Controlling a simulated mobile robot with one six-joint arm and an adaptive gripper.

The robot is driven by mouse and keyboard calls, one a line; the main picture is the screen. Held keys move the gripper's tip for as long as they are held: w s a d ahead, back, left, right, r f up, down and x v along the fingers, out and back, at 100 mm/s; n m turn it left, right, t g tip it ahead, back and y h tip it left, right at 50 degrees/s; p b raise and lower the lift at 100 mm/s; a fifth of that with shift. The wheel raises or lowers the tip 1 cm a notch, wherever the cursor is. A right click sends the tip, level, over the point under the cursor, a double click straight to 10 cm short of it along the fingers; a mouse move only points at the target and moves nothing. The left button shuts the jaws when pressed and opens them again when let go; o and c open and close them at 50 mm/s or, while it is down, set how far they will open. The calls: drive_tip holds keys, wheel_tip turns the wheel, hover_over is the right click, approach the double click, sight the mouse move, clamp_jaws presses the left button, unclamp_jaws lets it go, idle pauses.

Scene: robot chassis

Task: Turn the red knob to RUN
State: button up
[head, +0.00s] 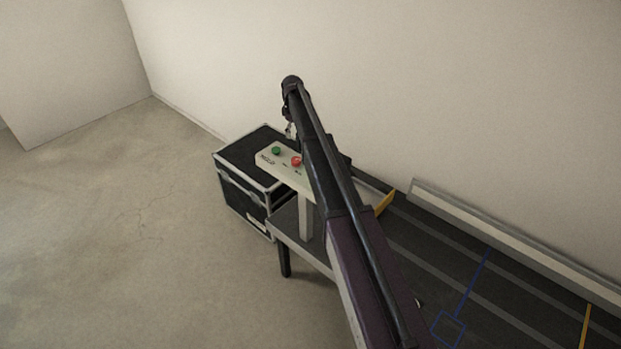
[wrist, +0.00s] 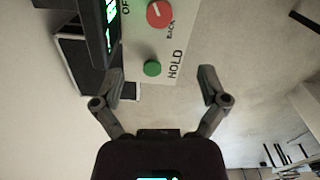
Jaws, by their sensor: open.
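A pale control panel (head: 284,168) stands on a post and carries a red knob (head: 296,161) and a green knob (head: 276,151). In the wrist view the red knob (wrist: 160,14) is at the top edge, with a short white mark on its face. "BACK" shows to its right and a cut-off "OF" to its left; no RUN label is readable. The green knob (wrist: 152,68) lies beside "HOLD". My gripper (wrist: 161,78) is open and empty, its fingertips on either side of the green knob in the picture. In the head view my arm hides part of the panel.
A black case with metal edges (head: 235,190) stands on the floor behind the panel. A dark striped bench top (head: 480,270) runs to the right, with a pale rail (head: 510,240) along the wall. The floor at left is clear.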

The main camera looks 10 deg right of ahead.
drive_tip(key=s+f+m+b, duration=0.1)
drive_tip(key=s+m, duration=0.5)
drive_tip(key=s, duration=2.1)
drive_tip(key=shift+s+f+t+b, duration=0.25)
drive_tip(key=shift+f+t+b, duration=0.05)
drive_tip(key=shift+f, duration=0.05)
drive_tip(key=s+f+m+b, duration=0.3)
drive_tip(key=s+f+b, duration=1.4)
drive_tip(key=s, duration=0.1)
drive_tip(key=shift+d+f+b, duration=0.15)
drive_tip(key=shift+f+b, duration=0.25)
drive_tip(key=shift+c, duration=0.2)
drive_tip(key=c, duration=0.5)
drive_tip(key=shift+o, duration=0.2)
